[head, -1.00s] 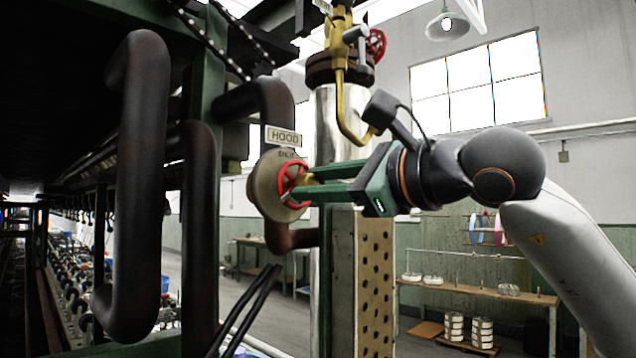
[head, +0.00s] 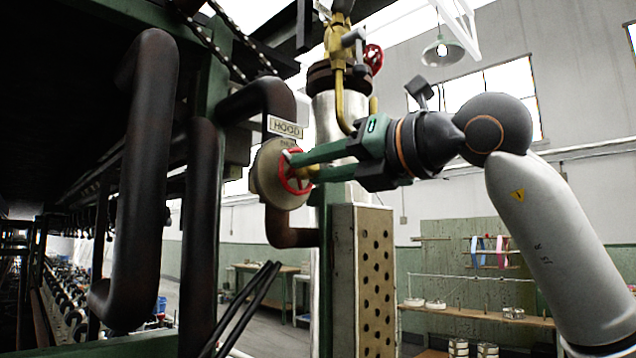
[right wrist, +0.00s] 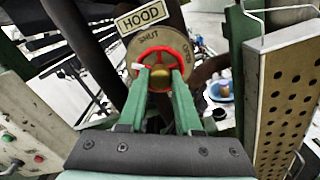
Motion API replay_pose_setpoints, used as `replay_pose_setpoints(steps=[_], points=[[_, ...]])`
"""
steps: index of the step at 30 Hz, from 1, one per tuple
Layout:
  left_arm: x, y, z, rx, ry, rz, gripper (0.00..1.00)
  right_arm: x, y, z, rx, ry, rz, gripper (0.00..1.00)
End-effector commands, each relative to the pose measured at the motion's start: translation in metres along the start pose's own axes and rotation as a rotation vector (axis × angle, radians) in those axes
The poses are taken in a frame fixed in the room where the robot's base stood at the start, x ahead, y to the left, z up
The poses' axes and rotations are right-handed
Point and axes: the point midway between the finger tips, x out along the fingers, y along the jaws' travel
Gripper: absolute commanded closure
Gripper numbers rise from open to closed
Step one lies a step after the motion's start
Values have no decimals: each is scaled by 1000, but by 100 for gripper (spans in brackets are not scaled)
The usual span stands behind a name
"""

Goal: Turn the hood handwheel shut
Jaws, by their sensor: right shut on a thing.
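The hood handwheel is a small red wheel (head: 291,184) with a brass-coloured hub, set on a round plate (head: 266,172) on a dark pipe. A sign reading HOOD (head: 285,127) is above it. My right gripper (head: 305,170) comes in from the right with its green fingers at the wheel, covering part of it. In the right wrist view the fingers (right wrist: 160,85) are shut on the red rim (right wrist: 163,52), one on each side of the hub. The plate there reads SHUT (right wrist: 148,38) and a second word at the right, partly legible. My left gripper is not in view.
A perforated box panel (head: 375,270) stands just below my right gripper. Thick dark pipes (head: 145,180) are at the left. A metal column with brass valve fittings (head: 340,90) rises behind the wheel. A bench (head: 480,312) stands farther back.

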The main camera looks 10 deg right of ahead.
Motion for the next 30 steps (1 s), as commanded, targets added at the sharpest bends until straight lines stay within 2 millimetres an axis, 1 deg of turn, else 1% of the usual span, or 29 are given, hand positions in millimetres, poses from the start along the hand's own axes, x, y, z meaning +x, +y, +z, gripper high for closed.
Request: replay_pose_setpoints(steps=[1, 12, 13, 15, 19, 21, 23, 29, 30], points=[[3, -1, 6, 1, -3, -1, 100, 1, 0, -4, 74, 3, 2, 100], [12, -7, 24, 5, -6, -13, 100, 0, 0, -4, 629, 3, 1, 100], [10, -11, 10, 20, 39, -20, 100, 0, 0, -3, 664, 3, 1, 100], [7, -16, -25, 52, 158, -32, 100, 0, 0, -3, 748, 3, 0, 100], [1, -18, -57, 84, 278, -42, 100, 0, 0, -3, 881, 3, 0, 100], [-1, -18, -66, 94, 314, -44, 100, 0, 0, -2, 925, 3, -1, 100], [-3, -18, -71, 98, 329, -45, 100, 1, 0, -2, 944, 3, -2, 100], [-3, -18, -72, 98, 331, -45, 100, 1, 0, -1, 949, 3, -3, 100], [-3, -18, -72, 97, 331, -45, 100, 1, 0, -1, 949, 3, -3, 62]])
